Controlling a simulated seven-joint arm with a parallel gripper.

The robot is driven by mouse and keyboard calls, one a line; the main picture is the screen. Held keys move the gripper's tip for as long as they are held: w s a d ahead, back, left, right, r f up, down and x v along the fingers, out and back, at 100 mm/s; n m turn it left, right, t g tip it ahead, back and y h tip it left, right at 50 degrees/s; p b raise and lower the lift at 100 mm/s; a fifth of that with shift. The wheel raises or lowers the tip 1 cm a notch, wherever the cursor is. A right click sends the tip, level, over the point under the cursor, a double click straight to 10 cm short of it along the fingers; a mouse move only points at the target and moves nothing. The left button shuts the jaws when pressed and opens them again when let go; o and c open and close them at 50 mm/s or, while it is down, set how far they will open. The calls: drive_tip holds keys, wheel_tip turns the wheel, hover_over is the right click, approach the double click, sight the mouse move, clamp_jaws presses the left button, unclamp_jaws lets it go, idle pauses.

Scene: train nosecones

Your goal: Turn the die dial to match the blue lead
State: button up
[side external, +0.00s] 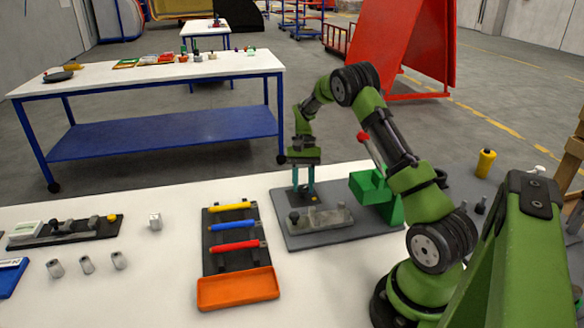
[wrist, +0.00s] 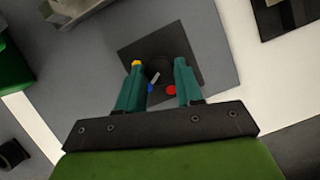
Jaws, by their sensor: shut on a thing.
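The die dial is a dark round knob (wrist: 160,69) with a white pointer mark on a dark square plate (wrist: 190,82). The pointer mark slants, its lower end towards the blue dot (wrist: 150,88). A red dot (wrist: 171,90) lies right of it, and a yellow dot (wrist: 136,63) shows by the left fingertip. My gripper (wrist: 159,63) is shut on the dial knob, a teal finger on each side; in the side view my gripper (side external: 303,190) points down at the plate. The blue lead (side external: 234,228) lies in a dark rack between the yellow lead (side external: 231,207) and red lead (side external: 236,246).
A green press with a red lever (side external: 368,148) stands right of my gripper on the grey base (side external: 345,226). A grey metal block (side external: 325,217) lies in front of the dial. An orange tray (side external: 237,288) and several small grey cylinders (side external: 87,264) are further left.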

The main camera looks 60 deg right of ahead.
drive_tip(key=o, duration=1)
drive_tip(key=shift+o, duration=0.2)
drive_tip(key=shift+r, duration=0.1)
drive_tip(key=v, duration=1.6)
drive_tip(key=shift+r, duration=0.4)
drive_tip(key=shift+w+d, duration=0.1)
drive_tip(key=shift+d, duration=0.1)
drive_tip(key=s+a+r+n+t, duration=0.2)
drive_tip(key=s+a, duration=0.4)
drive_tip(key=a, duration=0.4)
drive_tip(key=s+a+r+n+t+h, duration=0.1)
drive_tip(key=s+a+r+n+t, duration=0.1)
drive_tip(key=s+a, duration=0.4)
drive_tip(key=s+a+r+n+t+h, duration=0.1)
drive_tip(key=s+a+n+t, duration=0.3)
drive_tip(key=a, duration=1.2)
drive_tip(key=shift+s+r+t, duration=0.45)
drive_tip(key=shift+s+t, duration=0.25)
drive_tip(key=shift+s, duration=0.25)
